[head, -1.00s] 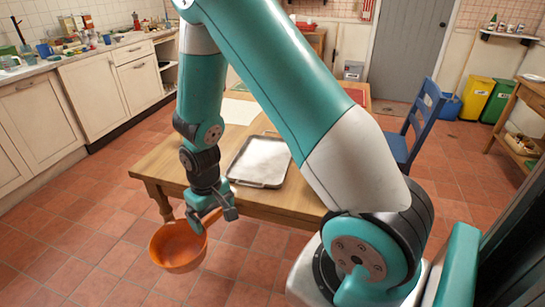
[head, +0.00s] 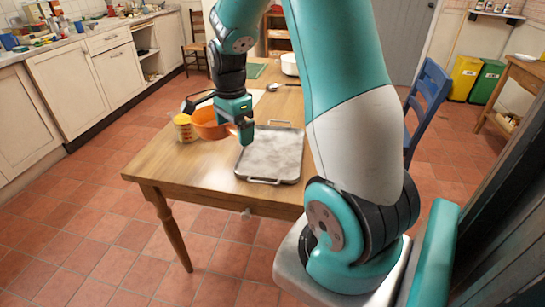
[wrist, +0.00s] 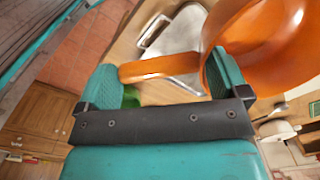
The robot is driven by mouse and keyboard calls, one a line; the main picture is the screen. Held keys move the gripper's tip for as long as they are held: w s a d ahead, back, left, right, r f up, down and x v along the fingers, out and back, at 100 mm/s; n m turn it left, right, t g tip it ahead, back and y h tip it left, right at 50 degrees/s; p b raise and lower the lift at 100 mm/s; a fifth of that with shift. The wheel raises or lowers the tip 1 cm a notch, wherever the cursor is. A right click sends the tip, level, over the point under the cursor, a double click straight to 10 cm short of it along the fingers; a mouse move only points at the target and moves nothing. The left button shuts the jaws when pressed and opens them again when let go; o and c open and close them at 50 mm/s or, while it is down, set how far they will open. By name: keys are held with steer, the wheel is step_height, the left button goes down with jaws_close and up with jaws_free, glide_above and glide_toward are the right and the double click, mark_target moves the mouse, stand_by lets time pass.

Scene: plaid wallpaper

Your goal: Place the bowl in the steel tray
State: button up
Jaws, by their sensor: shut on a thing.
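The orange bowl (head: 207,124) is held in my gripper (head: 222,112), over the left side of the wooden table. In the wrist view the bowl (wrist: 275,70) hangs past the right finger, and an orange band of it spans the space between the two fingers of my gripper (wrist: 162,82). The steel tray (head: 272,178) lies flat and empty on the table, just right of the bowl in the head view. Part of the tray (wrist: 180,45) shows beyond the bowl in the wrist view. The bowl's underside and its exact height are hidden.
A yellow and orange cup (head: 184,128) stands close to the bowl's left side. A spoon (head: 283,86), a white pot (head: 290,64) and a green board (head: 257,71) are farther back. A blue chair (head: 425,100) stands right of the table, whose front (head: 190,175) is clear.

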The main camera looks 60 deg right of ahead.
steer(key=s+d+r+m+b, duration=0.1)
steer(key=s+d+r+m, duration=0.4)
steer(key=m, duration=0.5)
steer(key=f, duration=0.6)
steer(key=f+b, duration=0.1)
steer(key=f, duration=1.2)
steer(key=shift+w+d+f, duration=0.35)
steer(key=shift+w+f, duration=0.05)
